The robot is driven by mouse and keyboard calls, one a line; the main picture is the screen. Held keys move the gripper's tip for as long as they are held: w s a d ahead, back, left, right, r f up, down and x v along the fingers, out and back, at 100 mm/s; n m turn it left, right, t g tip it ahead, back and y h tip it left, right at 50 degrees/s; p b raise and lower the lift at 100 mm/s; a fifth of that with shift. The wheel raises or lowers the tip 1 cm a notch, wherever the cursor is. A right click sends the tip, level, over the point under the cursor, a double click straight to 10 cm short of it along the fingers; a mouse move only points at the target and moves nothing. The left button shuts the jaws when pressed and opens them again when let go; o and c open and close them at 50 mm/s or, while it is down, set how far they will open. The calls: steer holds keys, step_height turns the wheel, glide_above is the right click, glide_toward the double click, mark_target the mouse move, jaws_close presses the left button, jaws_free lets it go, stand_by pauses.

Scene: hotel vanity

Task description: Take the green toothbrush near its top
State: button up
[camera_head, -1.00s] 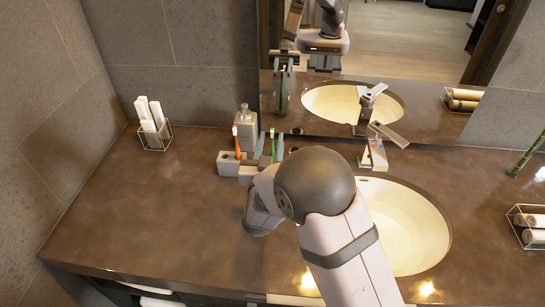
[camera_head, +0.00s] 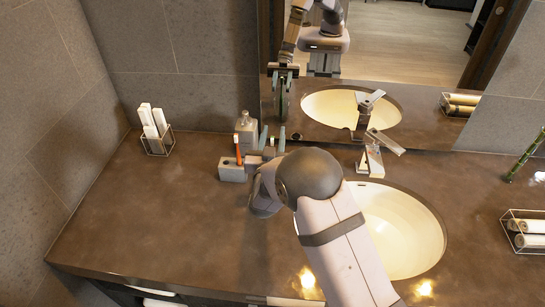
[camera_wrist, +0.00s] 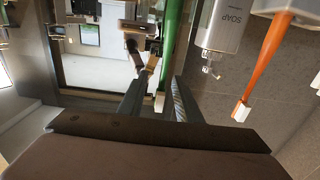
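The green toothbrush (camera_wrist: 172,45) shows upside down in the wrist view, running down between the two fingers of my gripper (camera_wrist: 158,98). I see a gap between the fingers, one on each side of the brush, and they do not look closed on it. In the head view, the raised fingertips of my gripper (camera_head: 273,136) stand over the grey toothbrush holder (camera_head: 232,172). Only a small bit of the green toothbrush shows between them there. My arm hides part of the holder.
An orange toothbrush (camera_head: 238,149) stands in the holder to the left, close to my gripper. A soap dispenser (camera_head: 246,130) is just behind. The tap (camera_head: 371,160) and sink (camera_head: 405,225) lie to the right. The counter at the left front is clear.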

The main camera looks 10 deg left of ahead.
steer(key=shift+w, duration=0.45)
steer(key=shift+c, duration=0.3)
jaws_close()
steer(key=shift+r, duration=0.1)
